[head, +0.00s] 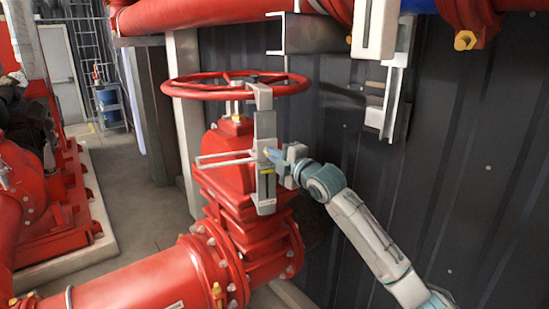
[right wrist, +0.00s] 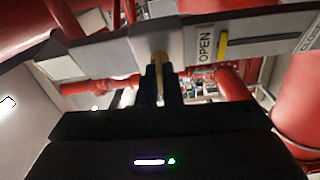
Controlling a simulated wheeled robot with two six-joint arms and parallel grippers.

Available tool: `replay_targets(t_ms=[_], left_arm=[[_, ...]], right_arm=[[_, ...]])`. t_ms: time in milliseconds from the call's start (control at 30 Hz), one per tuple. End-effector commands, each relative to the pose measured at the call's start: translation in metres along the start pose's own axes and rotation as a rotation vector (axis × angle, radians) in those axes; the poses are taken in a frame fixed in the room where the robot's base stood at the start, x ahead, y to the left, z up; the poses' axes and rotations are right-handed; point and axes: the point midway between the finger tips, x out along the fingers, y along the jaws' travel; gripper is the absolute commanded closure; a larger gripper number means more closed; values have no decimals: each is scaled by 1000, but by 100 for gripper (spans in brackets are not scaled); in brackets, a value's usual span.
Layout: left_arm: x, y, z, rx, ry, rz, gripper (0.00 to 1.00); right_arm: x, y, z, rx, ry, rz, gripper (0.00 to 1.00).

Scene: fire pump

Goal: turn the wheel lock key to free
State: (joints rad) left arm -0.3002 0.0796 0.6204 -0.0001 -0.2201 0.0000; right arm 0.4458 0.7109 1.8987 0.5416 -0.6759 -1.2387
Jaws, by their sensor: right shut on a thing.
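A grey wheel lock plate (head: 265,125) stands upright against the red valve, below the rim of the red handwheel (head: 240,84). In the right wrist view, the plate (right wrist: 100,56) crosses the picture as a grey bar, with an OPEN label, a yellow marker (right wrist: 222,44) beside it and a CLOSED label at the right end. My right gripper (head: 273,157) is at the plate's face. In the right wrist view, its dark fingers (right wrist: 159,84) are shut on a slim brass key (right wrist: 158,68) at the bar. The key's turn angle is hard to tell. My left gripper is not in view.
A thin pale bar (head: 222,160) sticks out left from the lock plate. A large red pipe (head: 130,270) runs below the valve. A dark ribbed wall (head: 440,190) stands close behind my right arm, with a grey bracket (head: 390,105) on it.

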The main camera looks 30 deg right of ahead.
Motion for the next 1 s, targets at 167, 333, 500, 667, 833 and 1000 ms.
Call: replay_targets(t_ms=[167, 333, 500, 667, 833, 1000], left_arm=[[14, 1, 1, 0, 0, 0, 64], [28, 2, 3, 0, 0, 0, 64], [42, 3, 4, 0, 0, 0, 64], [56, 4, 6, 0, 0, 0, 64], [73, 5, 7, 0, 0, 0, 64], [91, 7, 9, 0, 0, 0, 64]], right_arm=[[0, -4, 0, 119, 1, 42, 100], [0, -5, 0, 268, 1, 90, 100], [0, -6, -1, 422, 1, 141, 100], [0, -7, -1, 566, 2, 188, 100], [0, -8, -2, 721, 3, 239, 100], [0, -8, -2, 874, 3, 289, 100]])
